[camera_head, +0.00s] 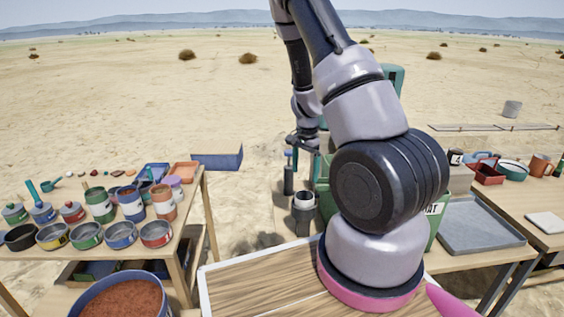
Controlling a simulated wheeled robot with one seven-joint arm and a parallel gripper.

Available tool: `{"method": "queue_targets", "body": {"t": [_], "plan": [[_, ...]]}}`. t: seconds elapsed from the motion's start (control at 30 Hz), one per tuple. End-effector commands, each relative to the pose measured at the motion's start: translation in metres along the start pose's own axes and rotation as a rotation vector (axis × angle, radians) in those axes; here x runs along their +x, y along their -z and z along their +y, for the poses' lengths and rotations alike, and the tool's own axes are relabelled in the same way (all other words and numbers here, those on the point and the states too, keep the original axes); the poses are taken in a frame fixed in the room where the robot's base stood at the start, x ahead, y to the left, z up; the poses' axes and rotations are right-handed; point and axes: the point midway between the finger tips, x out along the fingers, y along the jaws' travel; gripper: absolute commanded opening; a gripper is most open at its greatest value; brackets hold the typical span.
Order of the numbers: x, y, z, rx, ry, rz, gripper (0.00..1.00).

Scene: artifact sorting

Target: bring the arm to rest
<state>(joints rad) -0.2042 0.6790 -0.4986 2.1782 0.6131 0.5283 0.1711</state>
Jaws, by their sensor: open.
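My arm rises from its base at the lower right and bends over, with its far end hanging down near the picture's middle. My gripper (304,146) points down, open, and looks empty. It is small in the picture and partly dark against my wrist. It hangs above and close to a dark upright bottle-like thing (288,180) with a blue top; I cannot tell whether they touch. A dark cup with a pale rim (304,207) stands nearer to me. My thick arm joint hides much of the area to the right of the gripper.
A wooden table (185,250) at left carries several jars, bowls and small pieces. A green bin (437,222) stands partly behind my arm. Open sand lies beyond.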

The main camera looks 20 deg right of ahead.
Motion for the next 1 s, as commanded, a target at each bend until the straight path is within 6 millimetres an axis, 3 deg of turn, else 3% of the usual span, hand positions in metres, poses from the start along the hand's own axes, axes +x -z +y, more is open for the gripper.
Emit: {"method": "queue_targets", "body": {"t": [0.17,0.27,0.47,0.63,0.83,1.0], "plan": [[-0.004,-0.001,-0.002,-0.004,0.008,-0.003,1.00],[-0.021,-0.009,-0.007,-0.024,0.040,-0.018,1.00],[-0.100,-0.041,-0.021,-0.132,0.176,-0.062,1.00],[-0.173,-0.072,-0.017,-0.255,0.293,-0.071,1.00],[-0.252,-0.108,0.006,-0.410,0.412,-0.035,1.00],[-0.307,-0.137,0.038,-0.542,0.492,0.037,1.00]]}}
